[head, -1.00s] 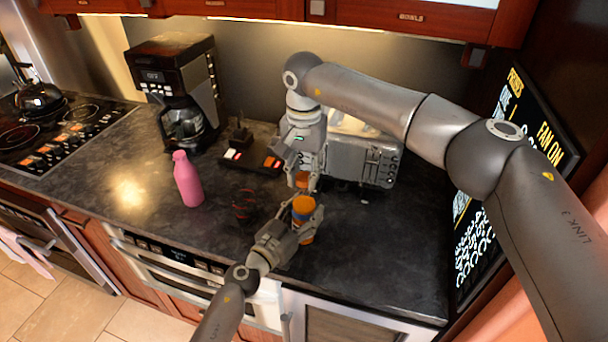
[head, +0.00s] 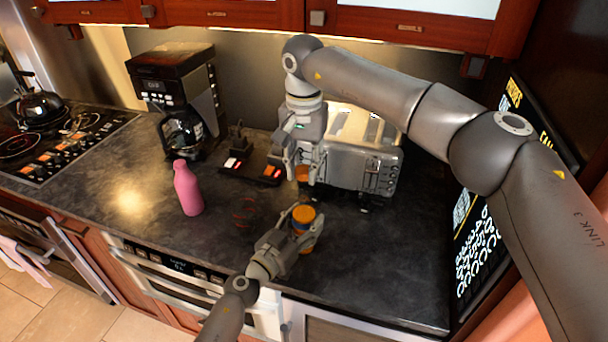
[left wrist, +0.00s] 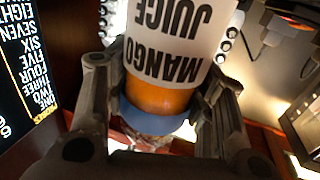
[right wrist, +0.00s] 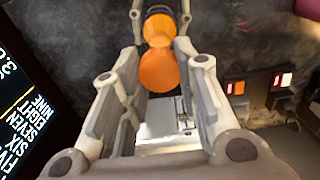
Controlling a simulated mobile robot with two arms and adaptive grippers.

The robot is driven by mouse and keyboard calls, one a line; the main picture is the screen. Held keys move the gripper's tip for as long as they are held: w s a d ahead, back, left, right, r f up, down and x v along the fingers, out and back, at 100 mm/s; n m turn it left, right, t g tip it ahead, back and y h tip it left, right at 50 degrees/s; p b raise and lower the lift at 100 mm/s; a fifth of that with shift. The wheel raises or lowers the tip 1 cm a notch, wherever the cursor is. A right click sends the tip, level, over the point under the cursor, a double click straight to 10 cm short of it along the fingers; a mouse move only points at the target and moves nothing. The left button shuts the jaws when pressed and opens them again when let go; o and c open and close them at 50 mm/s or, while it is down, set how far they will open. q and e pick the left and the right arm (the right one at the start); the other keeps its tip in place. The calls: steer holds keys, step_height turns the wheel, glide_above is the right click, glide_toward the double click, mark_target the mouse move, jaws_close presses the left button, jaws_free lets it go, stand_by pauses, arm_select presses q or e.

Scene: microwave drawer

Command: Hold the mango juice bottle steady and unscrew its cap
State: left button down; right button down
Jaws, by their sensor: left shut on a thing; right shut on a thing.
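The mango juice bottle (head: 306,232) is held over the counter by my left gripper (head: 300,230), shut around its body. In the left wrist view its white label (left wrist: 175,40) reads MANGO JUICE upside down, with orange and a blue band below. My right gripper (head: 303,170) is shut on the orange cap (head: 302,174), apart from the bottle. In the right wrist view the cap (right wrist: 158,71) shows between the fingers, with the bottle (right wrist: 158,25) beyond it.
A toaster (head: 362,168) stands just behind and right of my right gripper. A coffee maker (head: 178,95), a pink bottle (head: 187,188) and a dark tray with lit switches (head: 250,168) are to the left. The counter right of the bottle is clear.

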arm_select(q)
steer(key=c, duration=0.6)
jaws_free()
steer(key=shift+o, duration=0.2)
